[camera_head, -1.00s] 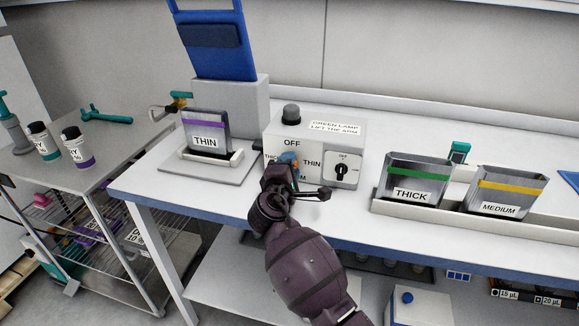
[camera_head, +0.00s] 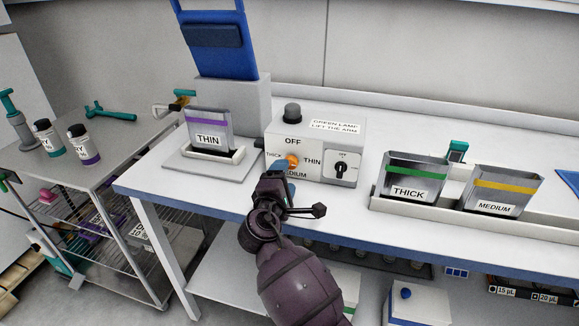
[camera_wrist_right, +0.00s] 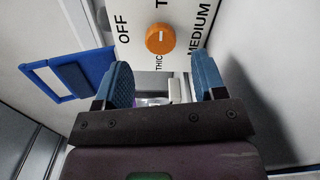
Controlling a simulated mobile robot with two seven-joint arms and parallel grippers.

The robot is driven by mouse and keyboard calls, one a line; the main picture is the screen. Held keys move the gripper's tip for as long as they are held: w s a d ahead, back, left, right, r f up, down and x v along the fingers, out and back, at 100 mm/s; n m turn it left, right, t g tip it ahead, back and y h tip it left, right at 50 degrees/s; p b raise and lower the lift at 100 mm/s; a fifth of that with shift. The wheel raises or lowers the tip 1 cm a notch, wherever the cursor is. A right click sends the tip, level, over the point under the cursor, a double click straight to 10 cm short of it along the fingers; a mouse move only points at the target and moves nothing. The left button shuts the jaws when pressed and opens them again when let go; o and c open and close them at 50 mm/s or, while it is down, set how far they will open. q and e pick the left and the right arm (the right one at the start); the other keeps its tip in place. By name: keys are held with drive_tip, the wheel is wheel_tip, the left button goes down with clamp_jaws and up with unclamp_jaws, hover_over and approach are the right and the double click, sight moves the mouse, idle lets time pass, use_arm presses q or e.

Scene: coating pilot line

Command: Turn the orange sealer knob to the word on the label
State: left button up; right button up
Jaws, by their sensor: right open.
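The orange sealer knob (camera_head: 292,160) is on the front of a grey control box (camera_head: 318,130), with OFF above it, THIN to its right, THICK to its left and MEDIUM below. The knob also shows in the right wrist view (camera_wrist_right: 160,38), just beyond the fingertips; I cannot tell which word it points to. My right gripper (camera_head: 282,170) is open, in front of and a little below the knob, apart from it. Its blue fingers (camera_wrist_right: 165,82) stand wide with nothing between them. A clear pouch labelled THIN (camera_head: 208,135) with a purple band stands left of the box. My left gripper is not in view.
A black dial (camera_head: 341,170) sits right of the knob and a dark lamp (camera_head: 292,112) on top of the box. Pouches labelled THICK (camera_head: 410,180) and MEDIUM (camera_head: 497,195) stand in a tray at right. A blue raised arm (camera_head: 219,35) rises behind.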

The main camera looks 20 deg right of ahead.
drive_tip(key=v, duration=0.5)
drive_tip(key=shift+p, duration=0.3)
drive_tip(key=shift+w, duration=0.1)
drive_tip(key=shift+f, duration=0.1)
